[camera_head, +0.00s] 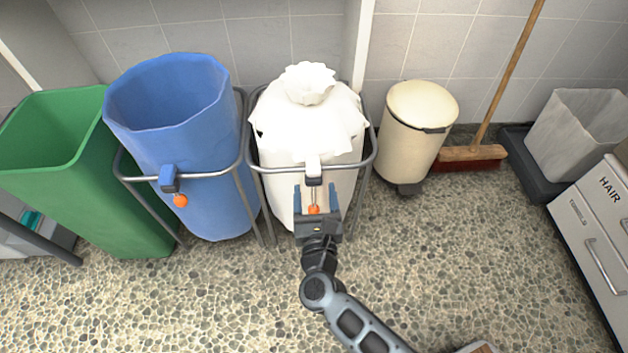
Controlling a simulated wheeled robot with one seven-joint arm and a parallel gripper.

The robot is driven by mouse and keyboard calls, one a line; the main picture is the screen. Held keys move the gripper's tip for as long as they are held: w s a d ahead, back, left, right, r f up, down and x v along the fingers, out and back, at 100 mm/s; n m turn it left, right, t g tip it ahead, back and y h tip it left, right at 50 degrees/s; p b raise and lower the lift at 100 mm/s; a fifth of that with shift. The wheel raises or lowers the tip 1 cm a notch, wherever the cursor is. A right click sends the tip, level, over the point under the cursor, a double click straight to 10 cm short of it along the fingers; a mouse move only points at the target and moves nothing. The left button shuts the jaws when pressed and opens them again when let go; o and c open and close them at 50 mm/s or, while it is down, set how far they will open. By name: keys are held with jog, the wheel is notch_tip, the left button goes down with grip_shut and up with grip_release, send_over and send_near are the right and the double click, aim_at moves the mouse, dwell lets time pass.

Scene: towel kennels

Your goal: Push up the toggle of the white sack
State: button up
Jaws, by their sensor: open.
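The white sack (308,125) stands in a grey metal frame against the tiled wall, its top gathered into a ruffled neck. Its toggle (314,167) is a white and dark block on the front rail, with a short cord and an orange ball (313,209) hanging below. My gripper (316,188) is open, its two blue-tipped fingers pointing away from me on either side of the cord, just below the block. The orange ball shows between the fingers near the palm. Whether the fingers touch the cord or block, I cannot tell.
A blue sack (185,130) in a similar frame, with its own toggle (170,180), stands close on the left. A green bin (110,190) is beyond it. A cream pedal bin (415,125) stands right. The pebbled floor in front is open.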

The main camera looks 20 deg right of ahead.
jog(key=shift+v, duration=1.65)
jog(key=s+d+r+m+g+y, duration=0.1)
jog(key=s+d+r+m+y, duration=0.1)
jog(key=s+r+m, duration=0.7)
jog(key=s+d+r+m+y, duration=0.2)
jog(key=s+d+r+m, duration=0.15)
jog(key=s+m, duration=0.95)
jog(key=s+d+r+m+g+y, duration=0.1)
jog(key=s+d+r+m+y, duration=0.1)
jog(key=s+r+m, duration=0.75)
notch_tip(320, 180, up, 21)
jog(key=s+p, duration=0.2)
jog(key=p, duration=2.1)
jog(key=shift+s+r+m, duration=0.2)
jog(key=shift+m, duration=0.25)
